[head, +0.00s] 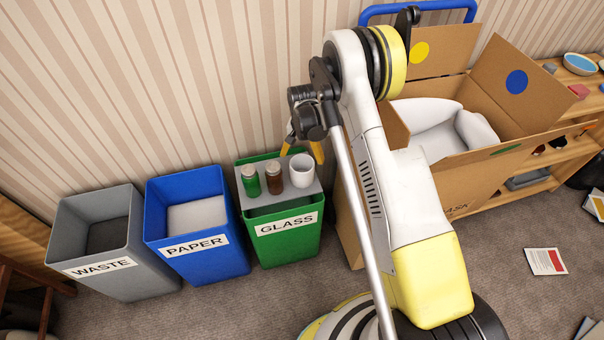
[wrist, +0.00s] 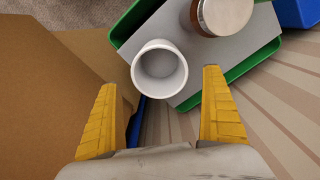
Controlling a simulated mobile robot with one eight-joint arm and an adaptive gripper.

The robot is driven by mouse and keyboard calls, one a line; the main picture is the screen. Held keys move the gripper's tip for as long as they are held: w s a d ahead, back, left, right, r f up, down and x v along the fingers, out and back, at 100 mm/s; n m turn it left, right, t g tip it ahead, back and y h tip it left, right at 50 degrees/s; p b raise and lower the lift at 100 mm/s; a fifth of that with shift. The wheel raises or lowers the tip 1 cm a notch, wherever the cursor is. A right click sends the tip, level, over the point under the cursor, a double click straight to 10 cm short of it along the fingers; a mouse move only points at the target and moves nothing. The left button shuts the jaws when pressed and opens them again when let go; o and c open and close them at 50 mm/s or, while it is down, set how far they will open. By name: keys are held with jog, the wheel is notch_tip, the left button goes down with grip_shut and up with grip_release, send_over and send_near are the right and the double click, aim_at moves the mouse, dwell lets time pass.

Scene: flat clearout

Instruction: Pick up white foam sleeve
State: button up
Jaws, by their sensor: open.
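The white foam sleeve (head: 301,171) stands upright on the grey top of the green GLASS bin (head: 286,240), at the right end of a short row. In the wrist view the sleeve (wrist: 160,50) shows its round open mouth and pale wall; I cannot tell whether it has a bottom. My gripper (head: 303,146) is open and empty, just behind and above the sleeve in the head view. In the wrist view the yellow fingers of my gripper (wrist: 160,82) are spread, with the sleeve ahead between their tips and apart from both.
A brown jar (head: 274,179) stands close beside the sleeve, with a green jar (head: 250,181) left of it. A cardboard box (head: 481,185) with raised flaps stands right of the bin. The blue PAPER bin (head: 197,257) is at left. The striped wall is close behind.

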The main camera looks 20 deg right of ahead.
aim_at(302, 170)
notch_tip(302, 170, down, 8)
jog(key=b, duration=0.4)
jog(key=shift+w+d+f, duration=0.1)
jog(key=shift+w+f, duration=0.05)
jog(key=shift+f, duration=0.1)
jog(key=shift+r, duration=0.1)
jog(key=shift+c, duration=0.2)
jog(key=c, duration=1)
